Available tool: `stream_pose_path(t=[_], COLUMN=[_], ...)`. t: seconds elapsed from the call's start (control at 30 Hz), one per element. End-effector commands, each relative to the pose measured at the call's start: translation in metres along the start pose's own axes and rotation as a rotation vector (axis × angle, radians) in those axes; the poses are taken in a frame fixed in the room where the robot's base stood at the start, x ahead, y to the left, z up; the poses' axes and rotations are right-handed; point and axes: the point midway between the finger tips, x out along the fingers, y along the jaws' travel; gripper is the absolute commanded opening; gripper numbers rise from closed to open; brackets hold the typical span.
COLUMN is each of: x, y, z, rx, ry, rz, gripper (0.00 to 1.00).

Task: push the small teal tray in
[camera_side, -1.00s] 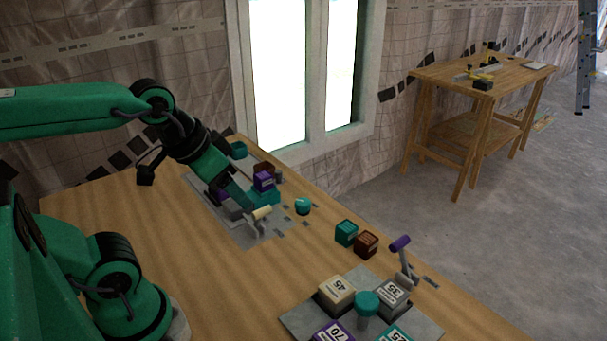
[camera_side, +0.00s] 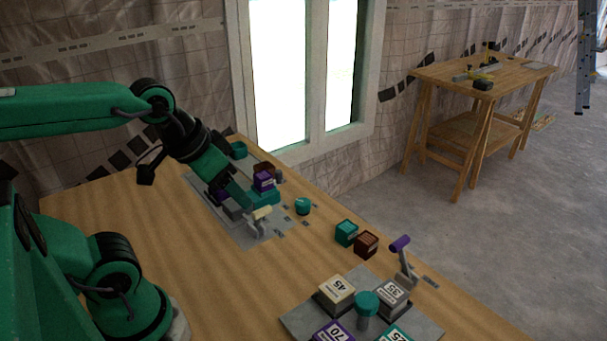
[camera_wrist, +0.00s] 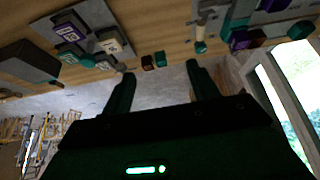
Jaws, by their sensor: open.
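A small teal piece (camera_side: 266,197), apparently the tray, sits on the far grey panel beneath a purple block (camera_side: 264,180). My gripper (camera_side: 230,197) is just left of it and low over the panel, its fingers partly merging with the blocks there. I cannot tell whether it touches the teal piece. In the wrist view my gripper (camera_wrist: 162,76) has its two dark green fingers wide apart with nothing between them. Teal pieces show at the upper right there, but I cannot tell which is the tray.
A teal round knob (camera_side: 303,206), a teal cube (camera_side: 346,233) and a brown cube (camera_side: 366,244) lie to the right. A nearer panel (camera_side: 300,322) holds numbered blocks and a purple-handled lever (camera_side: 400,243). The table's left side is clear.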

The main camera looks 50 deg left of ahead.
Motion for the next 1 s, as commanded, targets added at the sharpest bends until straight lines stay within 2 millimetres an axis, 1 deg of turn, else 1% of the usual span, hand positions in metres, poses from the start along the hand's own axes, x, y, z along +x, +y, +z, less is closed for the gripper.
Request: stream_pose_path(t=[0.13, 0.17, 0.2, 0.3, 0.47, 0.57, 0.77, 1.0], x=[0.0, 0.0, 0.0, 0.0, 0.0, 0.001, 0.008, 0.024], y=[0.0, 0.0, 0.0, -0.001, -0.004, -0.008, -0.022, -0.045], z=[0.0, 0.0, 0.0, -0.002, -0.011, -0.022, -0.053, -0.092], rx=[0.0, 0.0, 0.0, -0.003, -0.02, -0.038, -0.093, -0.168], ry=[0.0, 0.0, 0.0, -0.002, -0.018, -0.036, -0.085, -0.149], rz=[0.0, 0.0, 0.0, -0.001, -0.008, -0.015, -0.036, -0.06], gripper=[0.6, 0.56, 0.48, 0.31, 0.31, 0.31, 0.31, 0.31])
